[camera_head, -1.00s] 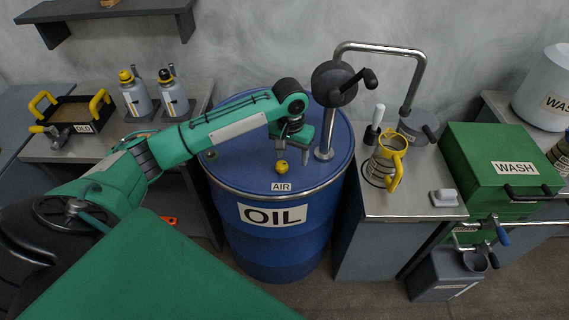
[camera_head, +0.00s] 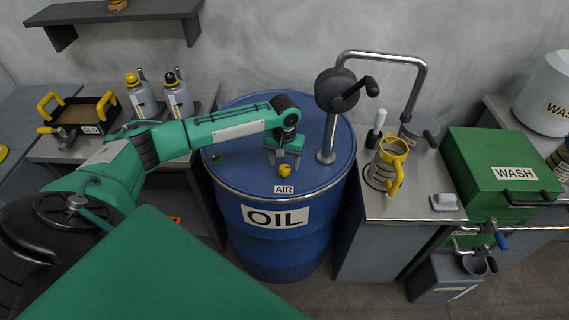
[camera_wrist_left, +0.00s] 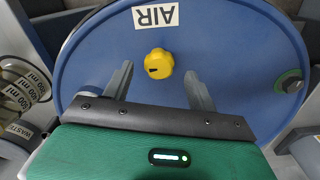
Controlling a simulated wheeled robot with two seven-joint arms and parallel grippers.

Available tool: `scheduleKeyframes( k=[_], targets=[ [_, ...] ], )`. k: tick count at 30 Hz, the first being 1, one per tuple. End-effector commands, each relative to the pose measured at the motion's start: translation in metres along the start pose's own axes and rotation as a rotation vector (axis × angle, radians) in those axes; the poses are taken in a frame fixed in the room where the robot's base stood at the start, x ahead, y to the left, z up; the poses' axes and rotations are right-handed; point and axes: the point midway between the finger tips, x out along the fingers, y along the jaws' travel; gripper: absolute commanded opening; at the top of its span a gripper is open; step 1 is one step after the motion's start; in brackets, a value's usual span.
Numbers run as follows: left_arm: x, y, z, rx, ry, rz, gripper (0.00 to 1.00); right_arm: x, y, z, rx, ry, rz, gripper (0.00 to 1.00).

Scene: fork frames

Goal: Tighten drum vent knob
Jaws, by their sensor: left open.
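The yellow vent knob (camera_head: 285,170) sits on top of the blue oil drum (camera_head: 229,181), just behind the AIR label (camera_head: 284,189). My left gripper (camera_head: 283,160) points down over the drum top, just behind the knob in the head view. In the left wrist view the knob (camera_wrist_left: 159,63) lies ahead of and between the two spread fingers (camera_wrist_left: 159,84), apart from both. The left gripper is open and empty. A small dark slot shows on the knob's side. My right gripper is not in view.
A hand pump (camera_head: 335,91) with a steel pipe rises from the drum, right of my left gripper. A yellow-handled jug (camera_head: 384,168) stands on the right bench. Oil bottles (camera_head: 178,98) and an OLD tray (camera_head: 91,129) are at left. A green WASH box (camera_head: 492,168) is at right.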

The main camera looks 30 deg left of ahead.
Motion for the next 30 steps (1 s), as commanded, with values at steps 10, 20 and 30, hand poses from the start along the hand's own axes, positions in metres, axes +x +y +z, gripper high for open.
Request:
scheduleKeyframes(
  k=[10, 20, 30],
  targets=[
    [0.028, 0.000, 0.001, 0.001, -0.001, 0.000, 0.59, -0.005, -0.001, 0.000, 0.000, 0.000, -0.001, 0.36],
    [0.028, 0.000, 0.000, 0.001, -0.001, 0.000, 0.37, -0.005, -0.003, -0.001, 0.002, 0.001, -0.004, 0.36],
    [0.027, 0.000, 0.000, 0.012, 0.000, 0.000, 0.14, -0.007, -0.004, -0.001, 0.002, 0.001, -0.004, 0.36]
  ],
)
